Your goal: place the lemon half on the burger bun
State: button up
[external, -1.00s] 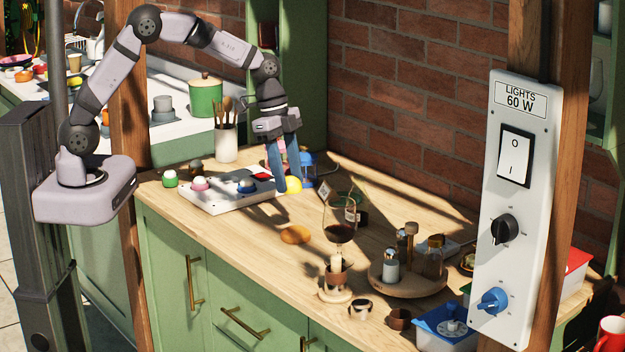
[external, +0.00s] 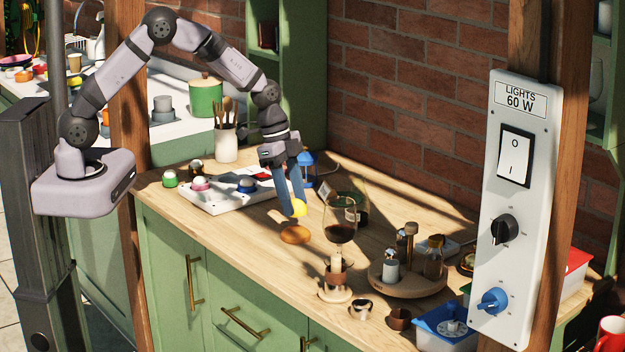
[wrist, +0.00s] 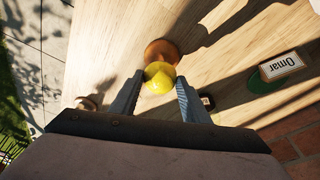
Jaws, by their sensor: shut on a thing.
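The yellow lemon half (external: 299,208) is held between the fingertips of my gripper (external: 292,208), above the table. In the wrist view the lemon half (wrist: 159,77) sits between the two blue-grey fingers of my gripper (wrist: 160,84). The burger bun (external: 295,235) is a round orange-brown piece lying on the wooden table, just below the lemon half in the external view. In the wrist view the bun (wrist: 161,51) shows just beyond the lemon half, which covers its near part. The lemon half looks apart from the bun.
A wine glass (external: 340,222) stands close to the right of the bun. A candle holder (external: 335,280) and a round tray (external: 408,284) with bottles are nearer the front. A white button panel (external: 205,199) lies to the left. A name card (wrist: 282,66) stands on the right in the wrist view.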

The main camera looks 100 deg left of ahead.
jog(key=shift+f+p, duration=0.6)
jog(key=shift+f, duration=1.25)
jog(key=shift+f, duration=0.15)
jog(key=o, duration=1)
jog(key=shift+o, duration=0.2)
jog(key=shift+r, duration=0.25)
jog(key=b+v, duration=0.3)
jog(key=v, duration=0.9)
